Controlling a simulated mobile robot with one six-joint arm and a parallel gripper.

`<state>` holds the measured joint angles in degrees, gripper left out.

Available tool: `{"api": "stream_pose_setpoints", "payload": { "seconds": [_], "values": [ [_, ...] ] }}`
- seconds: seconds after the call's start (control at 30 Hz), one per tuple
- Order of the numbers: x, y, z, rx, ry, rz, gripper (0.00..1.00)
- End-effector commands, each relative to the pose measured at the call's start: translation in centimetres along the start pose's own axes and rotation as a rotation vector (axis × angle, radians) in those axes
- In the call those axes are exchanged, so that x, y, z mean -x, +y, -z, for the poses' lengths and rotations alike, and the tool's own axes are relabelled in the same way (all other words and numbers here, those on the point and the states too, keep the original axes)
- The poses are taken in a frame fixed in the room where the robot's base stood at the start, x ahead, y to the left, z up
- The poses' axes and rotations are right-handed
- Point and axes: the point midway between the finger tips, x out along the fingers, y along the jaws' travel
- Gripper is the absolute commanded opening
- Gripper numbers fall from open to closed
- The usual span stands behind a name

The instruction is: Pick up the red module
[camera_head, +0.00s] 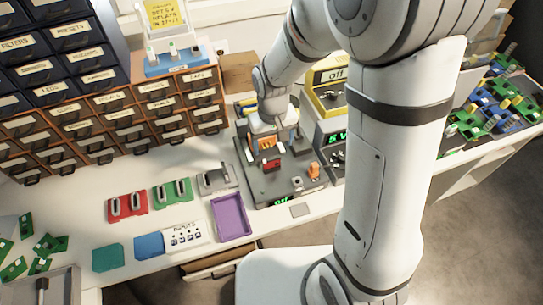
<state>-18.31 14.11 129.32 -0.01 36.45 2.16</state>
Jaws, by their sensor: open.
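My gripper (273,143) hangs fingers down over a dark grey device (265,192) at the middle of the bench. It is open. A small red piece (270,165) sits on the device just below the fingers, with an orange part (267,142) behind it, near the fingers. I cannot tell whether the fingers touch either. A larger red block (127,206) with two grey upright pieces lies on the bench at left, well apart from my gripper. The view does not settle which red item is the module.
A green block (173,192), grey block (216,180) and purple tray (231,218) lie left of the device. Drawer cabinets (110,110) stand behind. A yellow "off" unit (330,90) stands right of my gripper. Green boards (45,245) lie scattered at far left.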

Motion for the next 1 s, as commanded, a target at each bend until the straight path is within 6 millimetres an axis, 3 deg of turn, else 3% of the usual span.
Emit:
{"api": "stream_pose_setpoints", "payload": {
  "seconds": [0.6,0.93,1.0],
  "values": [
    [-7.1,-0.2,-0.1,0.001,-0.005,0.000,0.73],
    [-7.9,-0.1,-0.1,0.000,-0.002,0.000,0.73],
    [-7.8,-0.1,-0.1,0.000,-0.002,0.000,0.69]
  ]
}}
